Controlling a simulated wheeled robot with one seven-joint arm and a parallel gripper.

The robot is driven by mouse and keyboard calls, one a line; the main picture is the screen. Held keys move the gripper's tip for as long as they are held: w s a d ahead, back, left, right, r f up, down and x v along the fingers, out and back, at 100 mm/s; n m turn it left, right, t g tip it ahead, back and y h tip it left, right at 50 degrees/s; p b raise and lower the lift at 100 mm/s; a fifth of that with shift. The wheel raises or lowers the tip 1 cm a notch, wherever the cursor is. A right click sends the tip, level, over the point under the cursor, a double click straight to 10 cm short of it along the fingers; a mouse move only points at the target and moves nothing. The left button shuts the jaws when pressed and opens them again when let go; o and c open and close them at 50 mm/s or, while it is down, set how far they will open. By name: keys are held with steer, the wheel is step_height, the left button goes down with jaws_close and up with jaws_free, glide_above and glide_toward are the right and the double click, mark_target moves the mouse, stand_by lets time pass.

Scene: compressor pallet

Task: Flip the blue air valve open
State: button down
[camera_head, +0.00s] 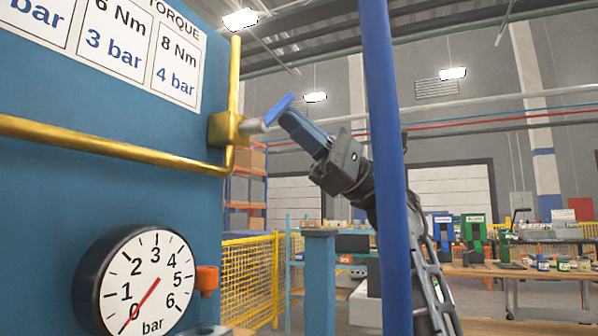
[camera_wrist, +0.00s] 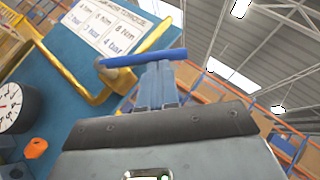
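The blue air valve's lever (camera_head: 279,109) sits on a brass body (camera_head: 223,129) on the yellow pipe. In the head view it slants up to the right, away from the valve. In the wrist view the lever (camera_wrist: 150,57) crosses at my fingertips. My gripper (camera_head: 288,117) comes from the lower right, its tips close to or touching the lever's underside. In the wrist view the fingers (camera_wrist: 157,72) lie close together, and I see no lever clamped between them. The lever hides the very tips, so I cannot tell contact for sure.
The blue panel (camera_head: 110,200) carries a pressure gauge (camera_head: 140,285) with its red needle near 0, an orange knob (camera_head: 207,280) and a torque sign (camera_head: 140,45). A yellow pipe (camera_head: 100,140) runs along it. A blue post (camera_head: 382,130) stands in front of my arm. Benches lie behind.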

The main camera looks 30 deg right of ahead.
steer(key=s+a+r+n+g+h+p, duration=0.1)
steer(key=s+a+r+n+g+h, duration=0.1)
steer(key=n+h, duration=0.5)
steer(key=shift+s+a+r+n+g, duration=0.25)
steer(key=shift+a+r+n+g, duration=0.35)
steer(key=shift+r+g, duration=0.75)
steer(key=shift+a+r+t, duration=0.15)
steer(key=shift+r+t, duration=0.1)
